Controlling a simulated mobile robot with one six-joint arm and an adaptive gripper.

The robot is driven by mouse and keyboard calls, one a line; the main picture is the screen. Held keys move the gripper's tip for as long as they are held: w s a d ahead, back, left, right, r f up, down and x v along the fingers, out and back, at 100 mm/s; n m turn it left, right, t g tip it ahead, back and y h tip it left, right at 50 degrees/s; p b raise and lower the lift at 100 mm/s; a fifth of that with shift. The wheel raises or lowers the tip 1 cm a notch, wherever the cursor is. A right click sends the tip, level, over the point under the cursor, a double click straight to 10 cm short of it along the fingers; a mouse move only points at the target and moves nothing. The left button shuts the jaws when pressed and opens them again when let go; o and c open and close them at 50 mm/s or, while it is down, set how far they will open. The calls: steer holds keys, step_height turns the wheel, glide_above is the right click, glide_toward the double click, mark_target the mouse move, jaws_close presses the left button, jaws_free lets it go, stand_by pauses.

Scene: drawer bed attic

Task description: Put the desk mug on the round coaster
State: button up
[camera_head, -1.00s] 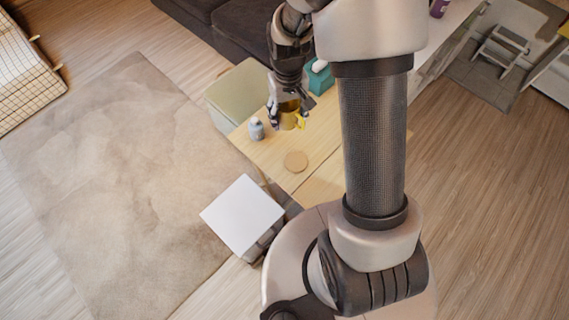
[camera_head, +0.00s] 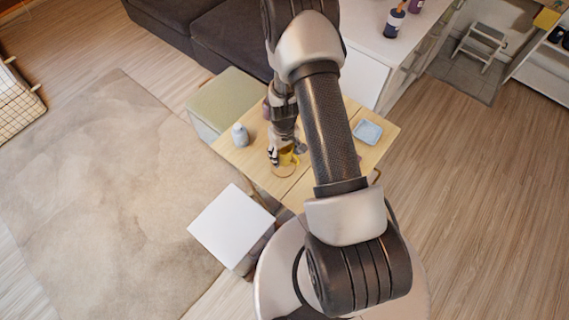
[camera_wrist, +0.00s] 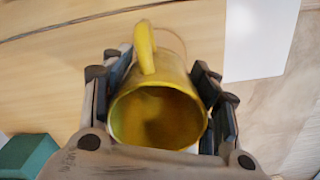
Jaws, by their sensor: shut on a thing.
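The yellow desk mug (camera_head: 289,157) is held in my gripper (camera_head: 280,156) above the table. In the wrist view the mug (camera_wrist: 158,112) sits between the two fingers of my gripper (camera_wrist: 160,95), with its open mouth toward the camera and its handle at the top. The round wooden coaster (camera_head: 284,174) lies on the table just under and in front of the mug in the head view, partly hidden. Its pale edge shows behind the mug in the wrist view (camera_wrist: 175,38). I cannot tell whether the mug touches the coaster.
The wooden table (camera_head: 250,158) also bears a grey-blue bottle (camera_head: 240,136) at left and a blue tray (camera_head: 367,131) at right. A white-topped stool (camera_head: 231,226) stands in front. A green ottoman (camera_head: 226,104) is behind. A teal box (camera_wrist: 26,156) shows in the wrist view.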

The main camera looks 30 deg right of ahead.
mark_target(284, 162)
steer(key=shift+f+b, duration=0.7)
steer(key=shift+f, duration=1.9)
steer(key=shift+f, duration=0.2)
steer(key=o, duration=1.2)
